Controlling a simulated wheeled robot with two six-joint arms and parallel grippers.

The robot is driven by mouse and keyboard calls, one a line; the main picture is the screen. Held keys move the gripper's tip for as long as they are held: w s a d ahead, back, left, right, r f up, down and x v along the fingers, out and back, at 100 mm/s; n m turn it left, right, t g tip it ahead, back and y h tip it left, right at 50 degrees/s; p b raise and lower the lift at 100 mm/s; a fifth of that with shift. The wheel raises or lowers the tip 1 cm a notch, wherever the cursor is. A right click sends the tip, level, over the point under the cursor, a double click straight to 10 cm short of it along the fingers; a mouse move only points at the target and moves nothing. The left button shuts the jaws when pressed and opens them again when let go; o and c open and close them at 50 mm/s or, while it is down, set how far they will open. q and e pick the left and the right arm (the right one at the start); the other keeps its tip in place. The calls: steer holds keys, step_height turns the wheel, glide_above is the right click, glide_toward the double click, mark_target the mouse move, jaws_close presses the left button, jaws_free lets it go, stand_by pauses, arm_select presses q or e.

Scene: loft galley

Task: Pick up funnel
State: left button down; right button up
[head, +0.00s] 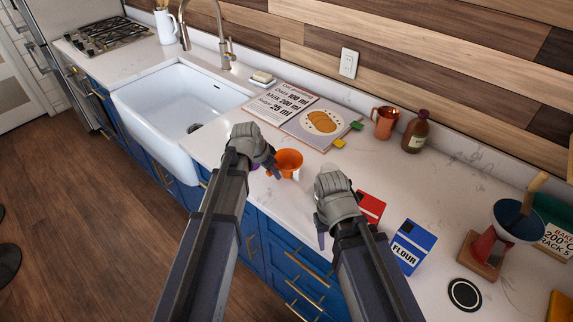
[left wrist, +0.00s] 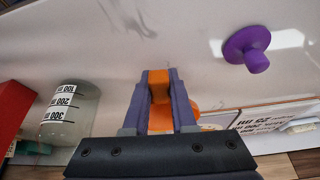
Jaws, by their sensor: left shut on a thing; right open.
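An orange, cup-shaped piece with a hollow mouth, which I take as the funnel (head: 288,160), is at the counter's front part, just right of my left gripper (head: 268,168). In the left wrist view my left gripper (left wrist: 160,90) is shut on an orange part (left wrist: 160,80). Its rounded orange body shows just beyond the fingers, and the rest is hidden. I cannot tell whether it touches the counter. My right gripper (head: 322,228) is open over the counter's front edge, right of the funnel and apart from it.
A purple disc with a knob (left wrist: 247,45) and a marked clear jar (left wrist: 70,112) lie either side of my left gripper. A recipe board (head: 290,105), copper mug (head: 384,122), brown bottle (head: 415,135), red box (head: 371,207), blue flour box (head: 411,247) and sink (head: 180,100) are around.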

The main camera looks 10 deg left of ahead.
arm_select(q)
step_height(320, 180, up, 10)
steer(key=p, duration=1)
arm_select(e)
step_height(320, 180, up, 10)
